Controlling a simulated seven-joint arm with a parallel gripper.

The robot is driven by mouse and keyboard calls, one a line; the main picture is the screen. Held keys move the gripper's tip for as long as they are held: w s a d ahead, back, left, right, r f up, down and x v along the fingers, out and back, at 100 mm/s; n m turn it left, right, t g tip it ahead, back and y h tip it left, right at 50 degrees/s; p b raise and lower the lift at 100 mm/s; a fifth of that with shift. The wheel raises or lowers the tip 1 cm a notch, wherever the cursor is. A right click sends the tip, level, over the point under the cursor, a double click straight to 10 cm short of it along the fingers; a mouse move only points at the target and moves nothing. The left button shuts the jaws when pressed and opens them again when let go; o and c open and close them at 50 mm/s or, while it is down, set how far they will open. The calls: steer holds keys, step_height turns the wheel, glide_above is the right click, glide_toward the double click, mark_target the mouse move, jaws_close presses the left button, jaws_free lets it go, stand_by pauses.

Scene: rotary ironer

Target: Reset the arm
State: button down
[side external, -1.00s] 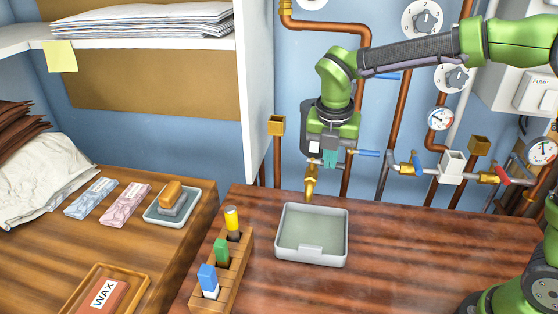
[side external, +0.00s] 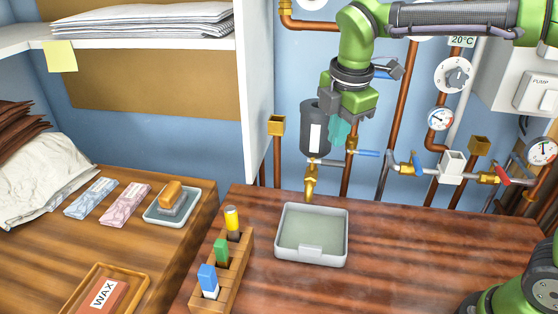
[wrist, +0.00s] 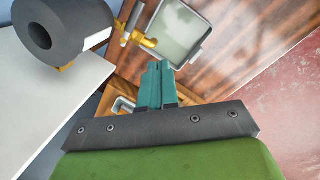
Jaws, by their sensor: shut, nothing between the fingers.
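My gripper (side external: 338,132) is a green and grey hand with teal fingers. It is high in front of the blue wall, above and behind the grey tray (side external: 282,246) on the wooden counter. The fingers are shut with nothing between them, and they also show in the wrist view (wrist: 156,72). The gripper touches nothing that I can see. A dark grey cylinder (side external: 314,140) with a white label is on the wall just left of the gripper; it shows in the wrist view (wrist: 62,28) at upper left.
A brass tap (side external: 311,180) hangs over the tray's back edge. Pipes and valves with blue and red levers (side external: 503,173) line the wall. A wooden rack (side external: 234,265) with coloured blocks stands left of the tray. A white cabinet side (side external: 259,90) rises at left.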

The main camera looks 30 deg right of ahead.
steer(key=s+d+f+m+t+y, duration=0.1)
steer(key=s+d+m+t, duration=0.1)
steer(key=s+m, duration=0.5)
steer(key=s+d+f+m+t+y, duration=0.1)
steer(key=s+m, duration=0.6)
steer(key=m, duration=0.7)
steer(key=d+t+y, duration=0.1)
steer(key=d+t, duration=0.1)
steer(key=d, duration=0.1)
steer(key=shift+s+d+f, duration=0.2)
steer(key=shift+s+d, duration=0.1)
steer(key=shift+s, duration=0.1)
